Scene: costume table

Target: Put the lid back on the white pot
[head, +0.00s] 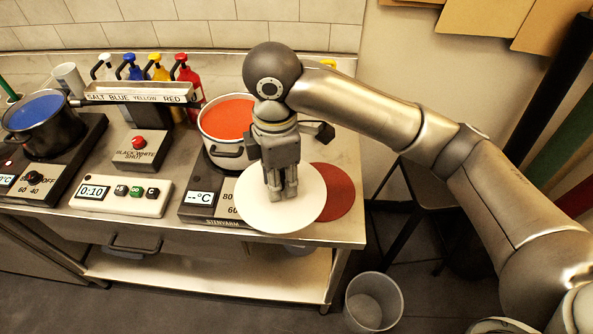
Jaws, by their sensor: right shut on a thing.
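The white pot (222,148) stands on the right-hand hot plate, uncovered, with orange-red liquid in it. A round white lid (303,208) is in front and to the right of the pot. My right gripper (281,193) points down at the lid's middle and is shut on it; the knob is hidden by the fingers. The lid overlaps a dark red round mat (340,190) in the picture. I cannot tell how high the lid is above the table. My left gripper is not in view.
A dark pot (50,137) with blue liquid stands at the left. Dye bottles (187,80) and a labelled rack (135,95) are at the back. A timer box (121,194) lies in front. A bin (372,303) stands on the floor beyond the table's right edge.

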